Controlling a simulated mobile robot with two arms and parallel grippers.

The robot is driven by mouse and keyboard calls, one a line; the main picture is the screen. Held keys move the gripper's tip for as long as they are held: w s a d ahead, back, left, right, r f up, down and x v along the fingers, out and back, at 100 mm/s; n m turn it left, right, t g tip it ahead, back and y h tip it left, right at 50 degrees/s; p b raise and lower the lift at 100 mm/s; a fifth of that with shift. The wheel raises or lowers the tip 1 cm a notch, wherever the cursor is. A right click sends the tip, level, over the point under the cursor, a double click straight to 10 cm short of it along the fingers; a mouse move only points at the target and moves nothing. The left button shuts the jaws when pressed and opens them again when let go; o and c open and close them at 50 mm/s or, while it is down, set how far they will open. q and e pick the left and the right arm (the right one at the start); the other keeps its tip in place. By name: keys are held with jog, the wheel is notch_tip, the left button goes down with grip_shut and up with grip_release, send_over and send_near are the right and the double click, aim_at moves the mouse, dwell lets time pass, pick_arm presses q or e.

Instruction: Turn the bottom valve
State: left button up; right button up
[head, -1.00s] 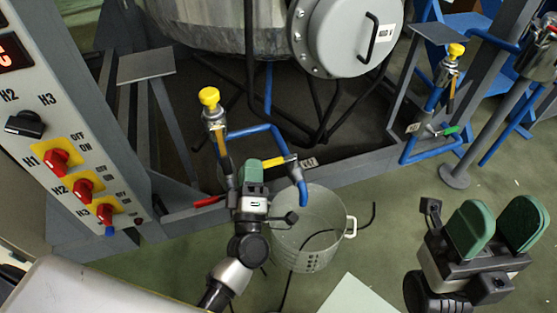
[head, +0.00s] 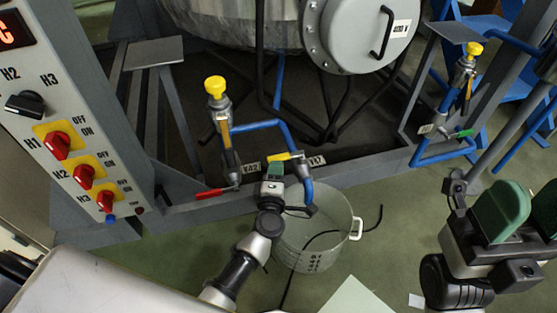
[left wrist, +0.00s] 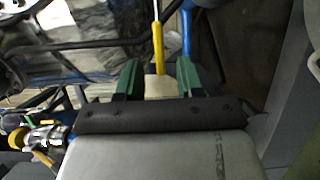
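In the left wrist view the yellow handle (left wrist: 158,45) shows beyond and between the fingertips. My left gripper (head: 275,170) is just below the handle in the head view. In the left wrist view its green fingers (left wrist: 159,78) are apart, with nothing visibly clamped. Whether they touch the handle cannot be told. My right gripper (head: 522,212) is open and empty at the right, far from the valve.
A red-handled valve (head: 212,193) is left of my left gripper, and a green-handled one (head: 461,134) is at the right. The grey bucket (head: 335,225) stands below the pipe. A control panel (head: 75,130) with red knobs is at the left.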

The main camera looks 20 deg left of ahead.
aim_at(278, 157)
pick_arm(q)
jog(key=b+x, duration=0.1)
jog(key=x, duration=0.4)
jog(key=shift+w, duration=0.15)
grip_shut()
